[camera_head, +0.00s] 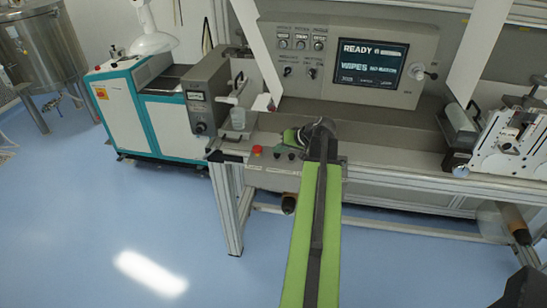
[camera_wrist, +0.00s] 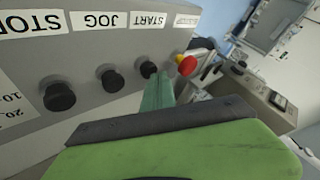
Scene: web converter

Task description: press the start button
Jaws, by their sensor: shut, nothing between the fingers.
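The start button (camera_wrist: 148,69) is a small black round button on a grey panel, in line with its START label (camera_wrist: 148,20), which appears upside down in the wrist view. My gripper (camera_wrist: 156,82) is shut and empty. Its green fingertips lie just below the start button in the picture, close to it. I cannot tell whether they touch it. In the head view my gripper (camera_head: 291,137) is at the front of the machine, above the small button panel, and its fingertips are hard to make out.
Beside the start button are the JOG button (camera_wrist: 112,80), the STOP button (camera_wrist: 57,94) and a red emergency button (camera_wrist: 187,65). The machine's display (camera_head: 371,64) reads READY. A teal and white cabinet (camera_head: 129,104) stands at the left. The blue floor in front is clear.

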